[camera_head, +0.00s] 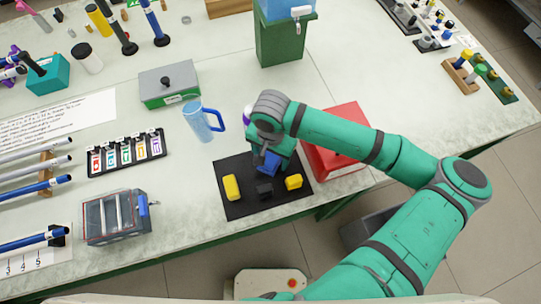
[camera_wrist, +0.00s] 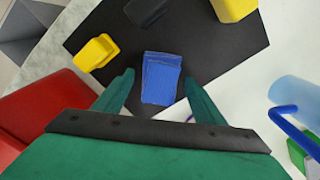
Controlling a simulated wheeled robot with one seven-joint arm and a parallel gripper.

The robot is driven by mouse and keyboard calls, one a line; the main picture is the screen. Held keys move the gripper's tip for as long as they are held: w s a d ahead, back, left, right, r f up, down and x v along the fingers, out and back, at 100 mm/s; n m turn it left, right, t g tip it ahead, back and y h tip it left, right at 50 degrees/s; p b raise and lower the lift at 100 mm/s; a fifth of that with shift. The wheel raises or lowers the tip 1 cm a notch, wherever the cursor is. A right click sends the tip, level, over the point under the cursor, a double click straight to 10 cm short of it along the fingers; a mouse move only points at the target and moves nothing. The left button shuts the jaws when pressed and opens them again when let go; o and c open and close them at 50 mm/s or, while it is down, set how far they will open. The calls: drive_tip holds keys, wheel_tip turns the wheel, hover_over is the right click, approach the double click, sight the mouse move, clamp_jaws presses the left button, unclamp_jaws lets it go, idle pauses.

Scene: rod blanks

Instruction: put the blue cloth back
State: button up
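The blue cloth (camera_wrist: 161,80) is a folded block over the black mat (camera_wrist: 220,50). In the head view the blue cloth (camera_head: 268,165) is partly hidden by my gripper (camera_head: 268,158). In the wrist view my gripper (camera_wrist: 159,84) is open, with one finger on each side of the cloth's near part and a gap on both sides. I cannot tell whether the cloth rests on the mat. The mat also shows in the head view (camera_head: 240,208).
Two yellow pieces (camera_head: 231,187) (camera_head: 293,181) and a dark block (camera_head: 264,191) lie on the mat. A red box (camera_head: 340,125) stands at its right. A blue mug (camera_head: 200,122) stands behind left, and a clear-sided case (camera_head: 115,215) at left. The table's front edge is close.

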sight(271, 159)
wheel_tip(271, 159, up, 12)
drive_tip(key=shift+r, duration=0.15)
idle(0.7)
idle(0.5)
